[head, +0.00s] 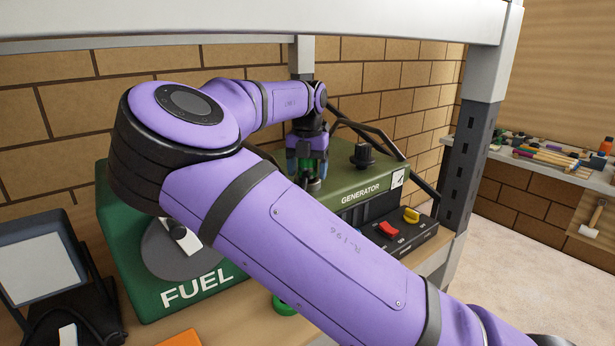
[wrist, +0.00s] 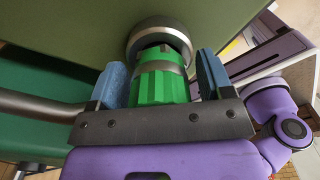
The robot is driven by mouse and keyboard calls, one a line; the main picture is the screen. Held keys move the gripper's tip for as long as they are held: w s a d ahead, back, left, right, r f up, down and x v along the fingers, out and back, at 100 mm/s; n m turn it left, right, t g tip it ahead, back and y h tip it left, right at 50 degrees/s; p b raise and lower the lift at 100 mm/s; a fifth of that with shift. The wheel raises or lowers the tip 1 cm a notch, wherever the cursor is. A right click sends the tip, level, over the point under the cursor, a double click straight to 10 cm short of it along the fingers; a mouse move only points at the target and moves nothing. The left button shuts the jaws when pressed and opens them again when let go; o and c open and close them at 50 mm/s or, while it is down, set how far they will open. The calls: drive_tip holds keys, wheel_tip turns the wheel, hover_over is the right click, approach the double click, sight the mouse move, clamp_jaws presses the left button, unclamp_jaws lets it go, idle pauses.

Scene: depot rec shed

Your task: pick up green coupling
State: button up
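The green coupling (wrist: 160,83) is a ribbed green cylinder with a grey collar, in the middle of the wrist view. Its far end meets a round grey-and-black fitting (wrist: 158,38) on the olive generator (head: 360,188). My gripper (wrist: 163,78) has one blue-padded finger on each side of the coupling, with a narrow gap showing on both sides. It is open around the coupling. In the head view my gripper (head: 307,168) points down over the generator top, and a bit of the green coupling (head: 306,166) shows between the fingers.
A green fuel box (head: 150,290) stands left of the generator, partly behind my arm. A black knob (head: 362,154) and black tube frame are close right of my gripper. Red and yellow switches (head: 411,215) are in front. A shelf post (head: 477,140) stands right.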

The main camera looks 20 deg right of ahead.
drive_tip(key=c, duration=0.9)
drive_tip(key=shift+o, duration=0.2)
drive_tip(key=shift+r, duration=0.45)
wheel_tip(320, 180, up, 3)
drive_tip(key=shift+f, duration=0.1)
drive_tip(key=s+a, duration=0.2)
drive_tip(key=s, duration=0.5)
drive_tip(key=s+a+r, duration=0.1)
drive_tip(key=s+a, duration=0.1)
drive_tip(key=s, duration=0.6)
drive_tip(key=shift+s+a+r, duration=0.15)
drive_tip(key=shift+s+a, duration=0.05)
drive_tip(key=shift+a, duration=0.05)
